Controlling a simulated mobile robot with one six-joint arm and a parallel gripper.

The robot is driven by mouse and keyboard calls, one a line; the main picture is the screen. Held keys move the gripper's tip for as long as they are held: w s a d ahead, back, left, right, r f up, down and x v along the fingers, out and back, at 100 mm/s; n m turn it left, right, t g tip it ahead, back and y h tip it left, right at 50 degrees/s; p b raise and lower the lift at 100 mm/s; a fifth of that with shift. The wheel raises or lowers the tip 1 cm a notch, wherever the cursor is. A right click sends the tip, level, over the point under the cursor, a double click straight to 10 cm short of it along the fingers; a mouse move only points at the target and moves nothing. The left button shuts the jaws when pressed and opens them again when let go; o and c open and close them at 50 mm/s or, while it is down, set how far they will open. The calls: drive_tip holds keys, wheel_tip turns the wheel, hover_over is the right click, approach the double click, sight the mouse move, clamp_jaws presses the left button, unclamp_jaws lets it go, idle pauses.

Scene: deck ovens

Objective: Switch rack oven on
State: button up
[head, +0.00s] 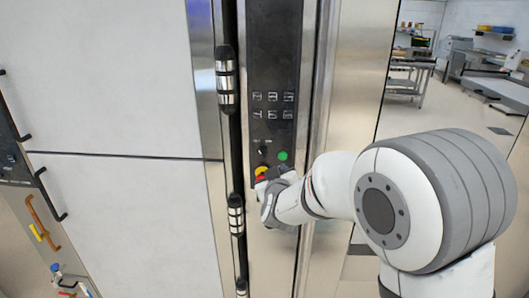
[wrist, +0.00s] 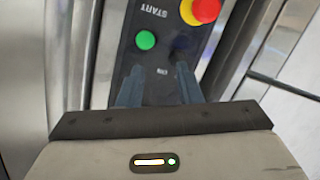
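The rack oven's black control panel (head: 272,90) runs up the steel column in the head view. It carries a green button (head: 283,155), a small dark knob (head: 263,150) and a red emergency stop with a yellow collar (head: 261,171). In the wrist view the panel is turned over, with the green button (wrist: 145,40) near a START label, the red stop (wrist: 203,10) and the dark knob (wrist: 183,43). My gripper (wrist: 160,72) is open and empty, its two fingers apart, pointing at the panel just short of the button and knob. Contact cannot be told.
A vertical handle (head: 226,85) with steel and black grips stands left of the panel. Large pale doors (head: 110,80) fill the left side. A steel side frame is close to the right. Work tables (head: 408,82) stand far off at the right.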

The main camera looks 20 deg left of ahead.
drive_tip(key=t, duration=0.2)
approach(262, 155)
drive_tip(key=shift+n+h, duration=0.3)
drive_tip(key=p+x, duration=0.1)
drive_tip(key=x, duration=0.3)
drive_tip(key=p+x, duration=0.1)
drive_tip(key=x, duration=0.3)
drive_tip(key=shift+a+p, duration=0.25)
drive_tip(key=shift+p, duration=0.1)
